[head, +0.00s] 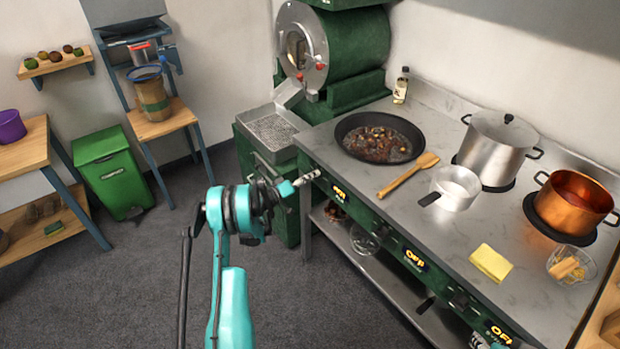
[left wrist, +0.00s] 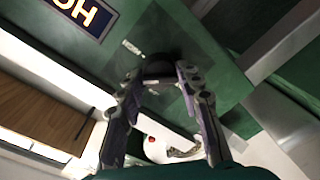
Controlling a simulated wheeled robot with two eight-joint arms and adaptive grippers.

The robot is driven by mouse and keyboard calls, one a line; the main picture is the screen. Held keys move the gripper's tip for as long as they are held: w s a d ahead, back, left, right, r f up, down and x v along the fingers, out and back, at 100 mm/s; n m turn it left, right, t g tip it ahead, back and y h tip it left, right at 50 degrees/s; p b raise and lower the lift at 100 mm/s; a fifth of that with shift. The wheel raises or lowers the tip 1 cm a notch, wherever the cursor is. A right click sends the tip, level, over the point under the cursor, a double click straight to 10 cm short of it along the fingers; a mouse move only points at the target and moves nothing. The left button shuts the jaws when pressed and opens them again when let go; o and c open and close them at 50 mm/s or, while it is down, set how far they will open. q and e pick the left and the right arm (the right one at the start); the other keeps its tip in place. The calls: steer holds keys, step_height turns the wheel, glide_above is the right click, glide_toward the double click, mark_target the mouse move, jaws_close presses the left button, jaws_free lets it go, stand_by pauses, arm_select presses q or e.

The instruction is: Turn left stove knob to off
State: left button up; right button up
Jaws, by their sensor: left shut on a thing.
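The stove (head: 440,225) has a green front with several dark knobs and lit displays. The left stove knob shows in the left wrist view as a dark round piece (left wrist: 158,68) on the green panel, between my fingertips. My left gripper (head: 306,179) reaches the left end of the stove front, and its fingers (left wrist: 161,80) are shut on that knob. In the head view the gripper hides the knob. The left display (head: 340,191) glows orange but is too small to read; in the left wrist view it shows partly, cut off (left wrist: 82,12). My right gripper is not in view.
A black pan (head: 345,132) of dark chestnuts, a wooden spatula (head: 408,175), a small pot (head: 457,190), a steel pot (head: 492,150) and a copper pot (head: 572,203) stand on the stovetop. A green roaster (head: 352,50) stands behind.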

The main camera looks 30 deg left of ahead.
arm_select(q)
steer(key=n+h, duration=0.1)
steer(key=n, duration=1.2)
steer(key=n+h, duration=0.1)
steer(key=n, duration=1.2)
steer(key=shift+w+a+f, duration=0.1)
steer(key=shift+a, duration=0.05)
stand_by(0.3)
steer(key=o, duration=1.1)
steer(key=shift+f, duration=0.1)
steer(key=shift+o, duration=0.2)
steer(key=v, duration=1.2)
steer(key=shift+a, duration=0.2)
